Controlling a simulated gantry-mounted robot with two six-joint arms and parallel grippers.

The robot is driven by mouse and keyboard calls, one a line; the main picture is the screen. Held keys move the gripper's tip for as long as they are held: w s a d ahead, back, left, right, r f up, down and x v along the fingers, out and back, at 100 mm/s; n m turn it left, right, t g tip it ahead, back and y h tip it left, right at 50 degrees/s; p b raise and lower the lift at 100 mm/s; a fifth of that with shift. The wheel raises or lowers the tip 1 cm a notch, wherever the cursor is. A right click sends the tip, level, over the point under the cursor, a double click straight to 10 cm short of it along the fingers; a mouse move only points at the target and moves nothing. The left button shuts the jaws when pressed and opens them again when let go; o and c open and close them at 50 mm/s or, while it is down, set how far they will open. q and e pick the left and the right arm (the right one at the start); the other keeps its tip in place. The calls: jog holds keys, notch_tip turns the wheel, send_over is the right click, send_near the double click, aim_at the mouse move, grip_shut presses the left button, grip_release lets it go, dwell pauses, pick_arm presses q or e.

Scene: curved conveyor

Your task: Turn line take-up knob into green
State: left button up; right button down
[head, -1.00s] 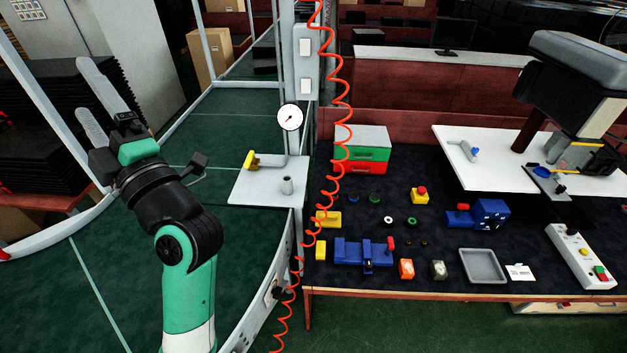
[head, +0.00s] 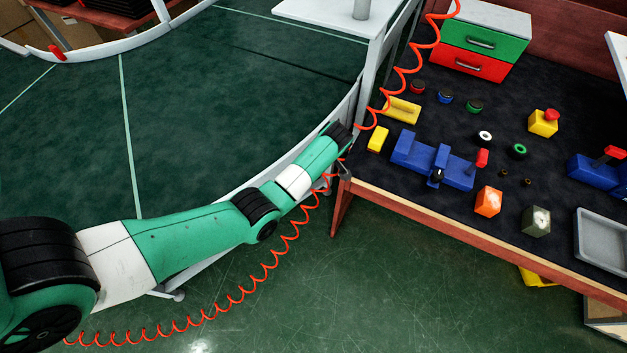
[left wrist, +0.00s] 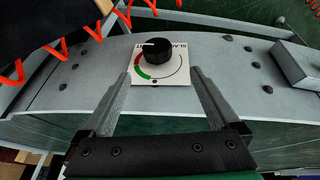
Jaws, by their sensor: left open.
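The black take-up knob (left wrist: 156,52) sits on a white dial plate (left wrist: 178,74) on the conveyor's grey side rail, in the left wrist view. A white pointer mark on the knob points roughly left in that picture, near the upper end of the red arc (left wrist: 139,62). The green arc (left wrist: 143,73) lies just below the red one. My left gripper (left wrist: 160,74) is open, its two fingers on either side of the plate, with gaps to the knob. In the head view my left arm reaches to the rail, and the knob is hidden. My right gripper is out of view.
A red coiled hose (head: 270,265) hangs by my left arm and crosses the left wrist view's upper left (left wrist: 65,50). A grey box (left wrist: 296,64) juts from the rail at right. The workbench (head: 400,205) with blue fixtures and colored blocks stands right of the arm.

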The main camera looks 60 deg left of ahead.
pick_arm(q)
jog(key=b+x, duration=0.8)
jog(key=x, duration=0.3)
jog(key=shift+w+a+f, duration=0.15)
